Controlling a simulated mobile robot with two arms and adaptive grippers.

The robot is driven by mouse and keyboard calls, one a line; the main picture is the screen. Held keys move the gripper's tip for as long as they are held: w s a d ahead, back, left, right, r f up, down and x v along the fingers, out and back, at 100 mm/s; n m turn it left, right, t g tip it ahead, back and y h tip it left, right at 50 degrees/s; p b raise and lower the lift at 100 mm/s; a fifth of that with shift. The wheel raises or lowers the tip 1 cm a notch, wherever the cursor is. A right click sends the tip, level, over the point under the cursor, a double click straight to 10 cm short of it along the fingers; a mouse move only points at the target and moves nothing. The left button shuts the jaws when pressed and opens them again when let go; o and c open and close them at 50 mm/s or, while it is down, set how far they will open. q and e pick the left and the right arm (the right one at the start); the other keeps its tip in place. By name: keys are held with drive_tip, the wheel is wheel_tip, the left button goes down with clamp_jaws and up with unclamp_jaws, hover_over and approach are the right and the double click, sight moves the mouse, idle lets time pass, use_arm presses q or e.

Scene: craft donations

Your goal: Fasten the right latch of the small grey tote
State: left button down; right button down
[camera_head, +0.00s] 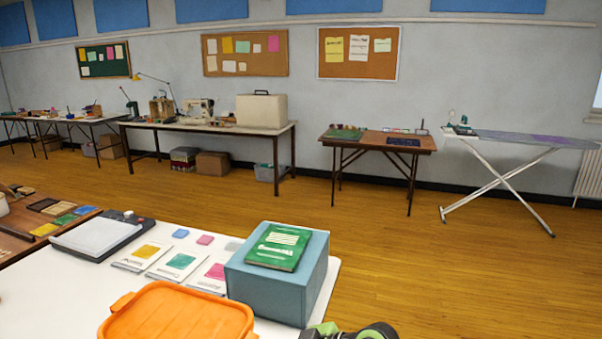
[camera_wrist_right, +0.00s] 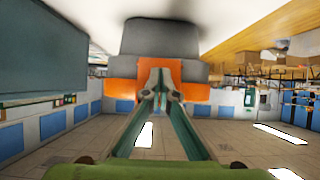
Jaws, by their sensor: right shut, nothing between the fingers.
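The small tote shows in the head view by its orange lid (camera_head: 178,312) at the bottom edge; its body is out of frame there. In the right wrist view, which is upside down, its grey body (camera_wrist_right: 160,38) and orange lid (camera_wrist_right: 123,92) are straight ahead. My right gripper (camera_wrist_right: 161,92) is shut and empty, its fingertips in front of the orange lid edge. I cannot tell whether they touch it. The right latch cannot be made out clearly behind the fingers. My left gripper is not in view.
A blue-grey box (camera_head: 277,290) with a green book (camera_head: 279,246) on it stands right of the tote; a dark box side (camera_wrist_right: 40,50) also shows in the wrist view. Several cards (camera_head: 180,262) and a paper trimmer (camera_head: 98,236) lie behind on the white table (camera_head: 40,305).

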drive_tip(key=shift+w+a+r, duration=0.2)
drive_tip(key=shift+a+r, duration=0.1)
drive_tip(key=shift+a, duration=0.2)
idle(0.3)
drive_tip(key=f+p+v, duration=0.1)
drive_tip(key=p+v, duration=0.1)
drive_tip(key=v, duration=0.5)
drive_tip(key=shift+s+d, duration=0.2)
drive_tip(key=shift+d, duration=0.4)
drive_tip(key=shift+r, duration=0.15)
